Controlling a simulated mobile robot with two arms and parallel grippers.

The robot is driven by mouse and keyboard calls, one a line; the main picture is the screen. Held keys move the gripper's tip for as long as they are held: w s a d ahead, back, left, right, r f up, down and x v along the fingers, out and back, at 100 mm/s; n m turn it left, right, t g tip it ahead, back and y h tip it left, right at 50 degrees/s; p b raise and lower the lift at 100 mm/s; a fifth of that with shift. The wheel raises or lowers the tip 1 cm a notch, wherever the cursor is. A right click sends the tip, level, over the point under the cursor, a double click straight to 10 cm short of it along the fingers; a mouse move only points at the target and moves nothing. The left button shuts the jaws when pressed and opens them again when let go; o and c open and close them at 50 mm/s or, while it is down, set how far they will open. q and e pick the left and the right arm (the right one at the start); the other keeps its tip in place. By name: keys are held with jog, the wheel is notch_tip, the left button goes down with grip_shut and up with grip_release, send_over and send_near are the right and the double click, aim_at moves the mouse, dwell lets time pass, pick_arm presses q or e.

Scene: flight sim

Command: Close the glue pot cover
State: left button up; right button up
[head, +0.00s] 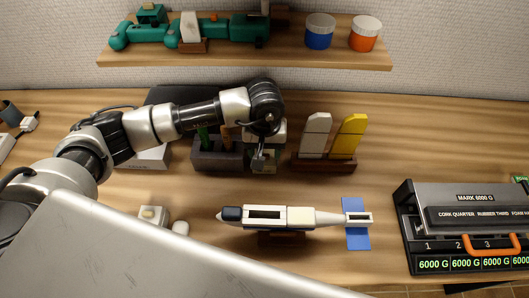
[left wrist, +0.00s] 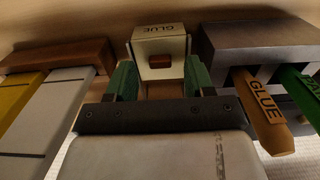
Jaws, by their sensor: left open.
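The cream glue pot (left wrist: 158,45), marked GLUE and with a small red-brown block on it, shows at the top middle of the left wrist view. In the head view the pot (head: 264,169) is mostly hidden behind my left gripper. Green parts flank it in the left wrist view. I cannot tell how far its cover stands open. My left gripper (head: 259,160) is open and empty, hanging low right at the pot. Whether it touches the pot is not clear. My right gripper is not in view.
A dark holder (head: 216,159) with green and orange sticks stands close left of the pot. A brown rack (head: 324,165) with white and yellow plates stands close right. A model plane (head: 290,216) lies in front. A scale (head: 465,228) is at the right. A shelf (head: 240,56) hangs above.

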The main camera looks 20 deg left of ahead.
pick_arm(q)
notch_tip(320, 180, up, 9)
jog(key=b, duration=0.1)
jog(key=shift+b, duration=0.35)
jog(key=shift+f, duration=0.1)
